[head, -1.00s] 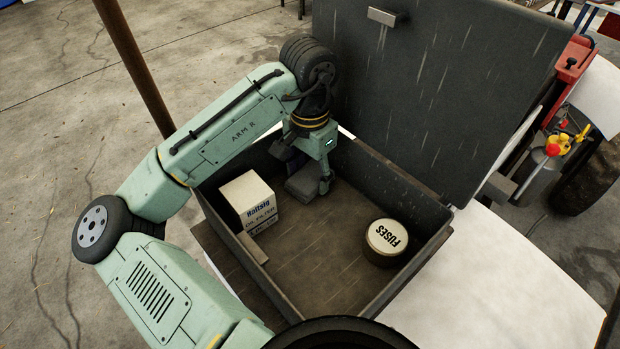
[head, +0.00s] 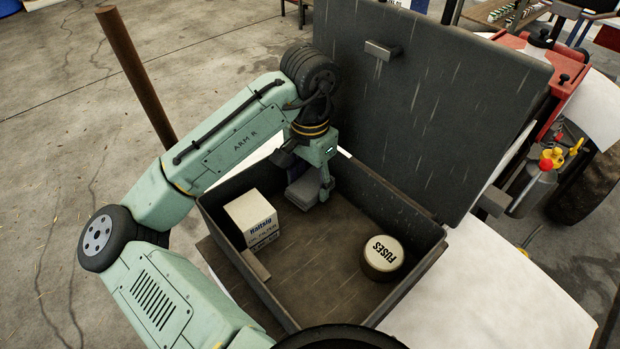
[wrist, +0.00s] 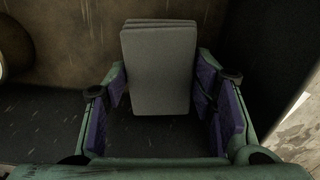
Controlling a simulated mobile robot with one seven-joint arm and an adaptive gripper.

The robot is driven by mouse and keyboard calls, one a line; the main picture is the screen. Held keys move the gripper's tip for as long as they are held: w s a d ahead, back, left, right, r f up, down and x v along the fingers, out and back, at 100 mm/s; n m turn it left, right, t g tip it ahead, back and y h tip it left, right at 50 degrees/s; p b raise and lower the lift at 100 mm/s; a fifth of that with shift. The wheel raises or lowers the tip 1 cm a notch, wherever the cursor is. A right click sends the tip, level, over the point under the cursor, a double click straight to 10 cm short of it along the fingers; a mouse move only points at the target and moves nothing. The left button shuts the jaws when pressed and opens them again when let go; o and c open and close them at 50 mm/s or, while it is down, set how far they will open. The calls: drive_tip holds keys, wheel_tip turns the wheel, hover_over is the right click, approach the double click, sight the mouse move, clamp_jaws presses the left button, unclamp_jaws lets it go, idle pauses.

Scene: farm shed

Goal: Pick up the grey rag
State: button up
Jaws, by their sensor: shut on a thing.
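The grey rag (head: 306,190) is a folded, flat grey stack inside the open dark box (head: 345,300), near its back left corner. My gripper (head: 309,183) reaches down into the box over the rag, and its fingers are shut on it. In the wrist view the rag (wrist: 160,68) sits between the two purple-padded fingers of my gripper (wrist: 160,100), its layered edge at the top. I cannot tell whether the rag still touches the box floor.
A white oil filter carton (head: 251,217) stands at the left wall of the box. A round tin marked FUSES (head: 383,257) stands at the right. The raised lid (head: 430,110) rises behind my gripper. The middle of the box floor is clear.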

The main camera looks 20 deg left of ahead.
drive_tip(key=s+d, duration=0.1)
drive_tip(key=s, duration=0.3)
drive_tip(key=s+d, duration=0.1)
drive_tip(key=s, duration=0.4)
drive_tip(key=s+d+r, duration=0.1)
drive_tip(key=s, duration=0.3)
drive_tip(key=shift+s+d, duration=0.1)
drive_tip(key=shift+s, duration=0.1)
drive_tip(key=shift+s+d+r+b, duration=0.15)
drive_tip(key=shift+s+b, duration=0.45)
drive_tip(key=shift+b, duration=0.6)
drive_tip(key=shift+c, duration=0.2)
drive_tip(key=shift+s+d+r+b, duration=0.15)
drive_tip(key=shift+s+r+b, duration=0.15)
drive_tip(key=shift+s+b, duration=0.15)
